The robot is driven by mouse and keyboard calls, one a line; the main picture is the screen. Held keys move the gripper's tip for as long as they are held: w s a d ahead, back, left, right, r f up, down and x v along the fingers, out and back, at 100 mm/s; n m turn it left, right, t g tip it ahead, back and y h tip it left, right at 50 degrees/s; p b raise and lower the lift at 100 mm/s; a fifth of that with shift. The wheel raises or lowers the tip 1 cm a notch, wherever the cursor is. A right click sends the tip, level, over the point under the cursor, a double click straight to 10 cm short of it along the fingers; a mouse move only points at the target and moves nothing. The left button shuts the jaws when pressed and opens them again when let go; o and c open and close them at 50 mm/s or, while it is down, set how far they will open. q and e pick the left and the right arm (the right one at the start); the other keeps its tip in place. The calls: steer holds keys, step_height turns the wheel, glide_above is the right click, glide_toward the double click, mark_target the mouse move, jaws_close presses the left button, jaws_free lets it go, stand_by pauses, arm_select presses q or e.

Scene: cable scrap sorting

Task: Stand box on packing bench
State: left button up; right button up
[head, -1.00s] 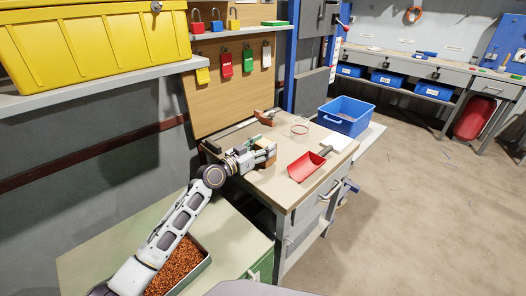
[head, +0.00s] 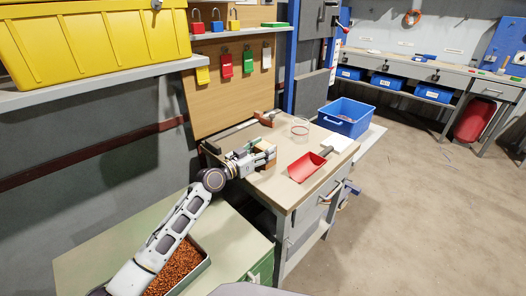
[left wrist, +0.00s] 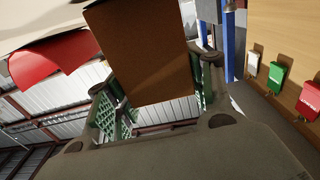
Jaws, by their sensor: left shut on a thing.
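My left gripper (head: 268,157) is over the left part of the packing bench (head: 268,188), with its fingers around a brown box (head: 264,145). In the left wrist view the box (left wrist: 146,55) is a plain brown block between the green finger pads (left wrist: 155,98), shut on it from both sides. In the head view the gripper hides much of the box. I cannot tell whether its underside touches the bench top. My right gripper is not in view.
A red scoop (head: 304,167) lies on the bench right of the box. A clear round container (head: 299,127) and a blue bin (head: 346,116) stand farther back. A tray of copper scrap (head: 178,268) is at the lower left. The bench's front strip is clear.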

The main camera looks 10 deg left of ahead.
arm_select(q)
steer(key=o, duration=0.7)
steer(key=shift+s+f, duration=0.1)
steer(key=shift+f, duration=0.65)
steer(key=o, duration=0.5)
steer(key=shift+r, duration=0.15)
steer(key=shift+r, duration=0.3)
steer(key=shift+r+p, duration=0.45)
steer(key=shift+p, duration=0.3)
steer(key=v, duration=0.4)
steer(key=shift+a+f, duration=0.1)
steer(key=shift+v, duration=3.8)
